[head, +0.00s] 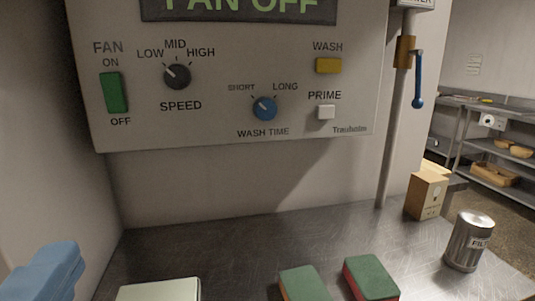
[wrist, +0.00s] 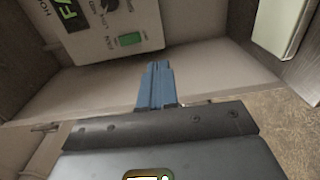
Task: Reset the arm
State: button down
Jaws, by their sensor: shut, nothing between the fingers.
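My gripper (wrist: 157,70) shows in the wrist view with its blue fingers together and nothing between them. The blue fingers also show at the lower left edge of the head view (head: 48,270), left of the steel counter and below the control panel. They look apart from the panel. The rest of my arm is out of the head view.
The wall panel (head: 225,135) has a green fan switch (head: 113,92), knobs, a yellow wash button (head: 328,65) and a FAN OFF display. The steel counter (head: 240,245) holds green-topped sponges (head: 371,277), a metal can (head: 469,241) and a cardboard box (head: 426,195). Its middle is clear.

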jog(key=w+d+f, duration=0.5)
jog(key=d+f, duration=0.5)
jog(key=f, duration=0.3)
jog(key=s+d+f+m+g, duration=0.2)
jog(key=s+d+f+m, duration=0.15)
jog(key=d+f, duration=0.65)
jog(key=s+d+f+m, duration=0.3)
jog(key=s+d+m, duration=0.45)
jog(key=d, duration=0.25)
jog(key=s+d+r+m+h, duration=0.1)
jog(key=s+d+m+h, duration=0.3)
jog(key=s+m, duration=0.5)
jog(key=shift+s+d+r+m+p, duration=0.2)
jog(key=shift+s+d+m+p, duration=0.25)
jog(key=shift+s+d, duration=1.3)
jog(key=shift+s+a, duration=0.45)
jog(key=shift+a, duration=0.1)
